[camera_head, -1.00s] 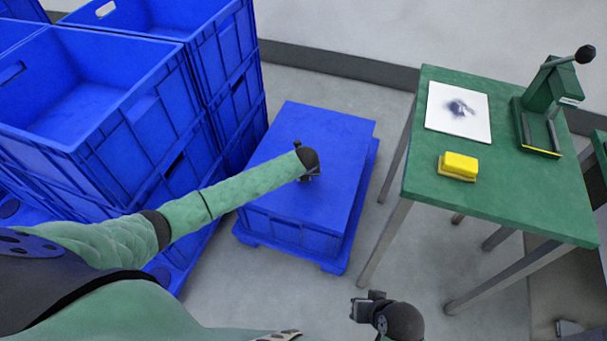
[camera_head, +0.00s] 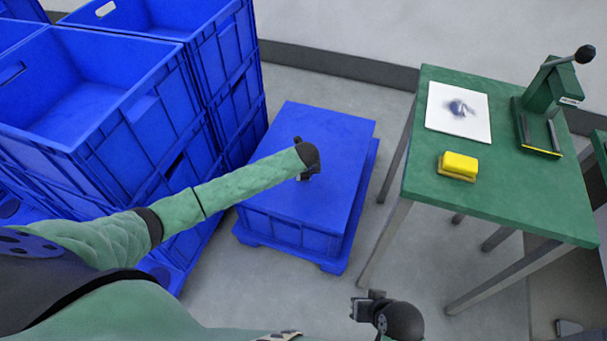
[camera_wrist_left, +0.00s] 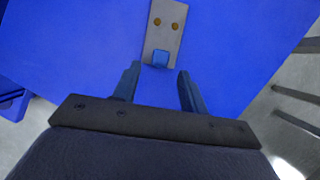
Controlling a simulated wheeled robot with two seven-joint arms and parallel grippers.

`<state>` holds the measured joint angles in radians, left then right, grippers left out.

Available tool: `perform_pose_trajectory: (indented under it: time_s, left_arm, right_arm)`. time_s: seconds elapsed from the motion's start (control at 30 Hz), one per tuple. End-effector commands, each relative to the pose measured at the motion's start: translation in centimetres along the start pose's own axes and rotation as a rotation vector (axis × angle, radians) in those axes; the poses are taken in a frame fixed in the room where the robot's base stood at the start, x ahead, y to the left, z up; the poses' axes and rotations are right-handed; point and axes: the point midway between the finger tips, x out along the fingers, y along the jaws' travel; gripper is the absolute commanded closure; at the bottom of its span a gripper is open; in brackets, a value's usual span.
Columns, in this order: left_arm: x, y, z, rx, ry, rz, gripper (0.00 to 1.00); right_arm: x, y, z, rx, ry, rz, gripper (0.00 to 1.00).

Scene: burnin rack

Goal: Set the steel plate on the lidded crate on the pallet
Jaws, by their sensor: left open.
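The blue lidded crate (camera_head: 335,135) stands on a blue pallet (camera_head: 334,266) in the middle of the head view. In the head view my left gripper (camera_head: 306,174) is over the lid, and I cannot make out the plate there. My right gripper (camera_head: 362,305) is low; its jaws are unclear.
Tall stacked blue crates (camera_head: 150,110) stand at the left, close to the lidded crate. At the right a green table (camera_head: 500,195) holds a white sheet (camera_head: 440,110), a yellow block (camera_head: 459,164) and a green lever press (camera_head: 545,95). Grey floor lies between.

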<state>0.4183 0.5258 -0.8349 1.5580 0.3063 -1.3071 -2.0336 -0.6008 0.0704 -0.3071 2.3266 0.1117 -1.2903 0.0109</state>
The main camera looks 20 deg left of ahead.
Motion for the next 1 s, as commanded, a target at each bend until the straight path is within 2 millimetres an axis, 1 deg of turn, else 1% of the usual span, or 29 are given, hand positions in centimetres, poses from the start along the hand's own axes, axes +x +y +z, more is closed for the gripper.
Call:
perform_pose_trajectory:
  time_s: [0.03, 0.1, 0.3, 0.4, 0.53, 0.63, 0.67, 0.77, 0.87, 0.9, 0.97, 1.0]
  left_arm:
    - [-1.1, 0.1, 0.1, 0.001, -0.003, 0.000, 0.57]
    - [-2.5, 0.1, 0.1, 0.002, -0.003, -0.001, 0.57]
    - [-6.0, 0.0, 0.1, 0.001, -0.002, -0.001, 0.57]
    - [-7.1, 0.0, 0.1, 0.000, -0.002, -0.001, 0.57]
    - [-8.0, 0.0, 0.1, -0.001, -0.001, 0.000, 0.57]
    - [-8.3, -0.3, -0.7, -0.018, 0.005, -0.008, 0.57]
    - [-8.3, -0.5, -1.2, -0.032, 0.009, -0.014, 0.57]
    - [-8.5, -1.7, -3.9, -0.114, 0.033, -0.046, 0.57]
    - [-9.0, -3.3, -7.7, -0.252, 0.072, -0.093, 0.57]
    - [-9.3, -3.9, -9.3, -0.317, 0.090, -0.110, 0.57]
    - [-9.9, -4.8, -11.6, -0.417, 0.119, -0.135, 0.57]
    - [-10.3, -5.3, -13.1, -0.485, 0.141, -0.149, 0.57]
  right_arm:
    - [0.0, 0.0, 0.0, 0.000, 0.000, 0.000, 1.00]
    - [0.0, 0.0, 0.0, 0.000, 0.000, 0.000, 1.00]
    - [0.2, 0.0, 0.1, 0.001, 0.003, 0.000, 1.00]
    - [0.3, 0.0, 0.2, 0.002, 0.003, -0.001, 1.00]
    - [0.4, 0.0, 0.4, 0.002, 0.002, -0.001, 1.00]
    - [0.4, 0.0, 0.4, 0.002, 0.001, -0.001, 1.00]
    - [0.4, 0.0, 0.4, 0.002, 0.001, -0.001, 1.00]
    - [0.4, 0.0, 0.4, 0.002, 0.001, -0.001, 1.00]
    - [0.4, 0.0, 0.4, 0.002, 0.001, -0.001, 1.00]
    - [0.4, 0.0, 0.3, 0.002, 0.001, -0.001, 1.00]
    - [0.4, 0.0, 0.3, 0.001, 0.002, 0.000, 1.00]
    - [0.4, 0.0, 0.2, 0.001, 0.003, 0.000, 1.00]
